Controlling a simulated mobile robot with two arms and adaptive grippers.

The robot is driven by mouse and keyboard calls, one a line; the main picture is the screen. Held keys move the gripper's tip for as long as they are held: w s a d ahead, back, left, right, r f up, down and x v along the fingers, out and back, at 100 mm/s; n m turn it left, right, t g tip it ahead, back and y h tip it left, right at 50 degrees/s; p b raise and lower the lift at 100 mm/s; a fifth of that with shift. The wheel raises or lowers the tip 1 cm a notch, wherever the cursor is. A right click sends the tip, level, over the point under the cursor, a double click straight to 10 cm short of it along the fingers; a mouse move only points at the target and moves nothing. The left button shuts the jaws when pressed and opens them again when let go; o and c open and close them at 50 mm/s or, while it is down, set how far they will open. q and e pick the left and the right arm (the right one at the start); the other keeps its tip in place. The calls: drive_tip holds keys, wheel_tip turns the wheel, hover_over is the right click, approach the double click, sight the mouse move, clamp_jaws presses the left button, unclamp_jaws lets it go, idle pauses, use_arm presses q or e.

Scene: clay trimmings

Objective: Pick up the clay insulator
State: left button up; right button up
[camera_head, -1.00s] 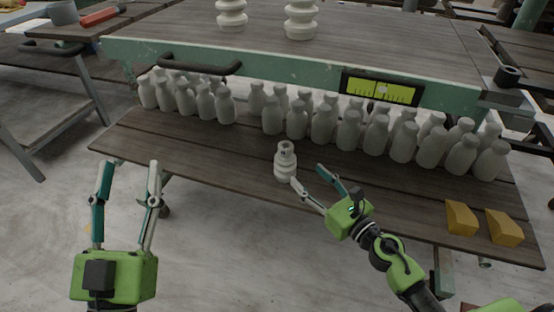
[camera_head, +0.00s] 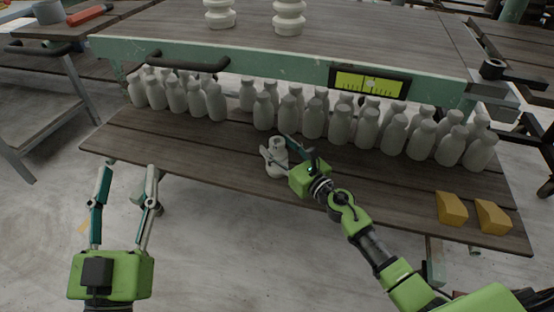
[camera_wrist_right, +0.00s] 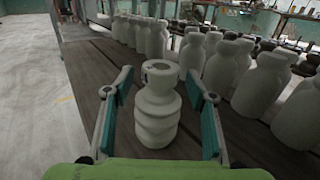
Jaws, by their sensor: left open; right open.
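The clay insulator (camera_head: 277,158) is a small pale ribbed piece standing upright on the lower wooden shelf, in front of the rows of bottle-shaped pieces. My right gripper (camera_head: 277,150) is open with its fingers around the insulator. In the right wrist view the insulator (camera_wrist_right: 158,105) stands between the two open fingers of the right gripper (camera_wrist_right: 157,103), with a gap visible on each side. Its lower part is near the palm. My left gripper (camera_head: 125,172) is open and empty, in front of the shelf's left part.
Several pale bottle-shaped pieces (camera_head: 340,124) stand in rows behind the insulator; they also line the right side of the wrist view (camera_wrist_right: 258,85). Two yellow blocks (camera_head: 451,208) lie at the shelf's right. Two larger ribbed insulators (camera_head: 289,17) stand on the upper table (camera_head: 350,40). The shelf's front left is clear.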

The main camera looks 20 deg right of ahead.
drive_tip(key=shift+w+a, duration=0.15)
drive_tip(key=shift+w, duration=0.3)
clamp_jaws()
drive_tip(key=shift+r, duration=0.15)
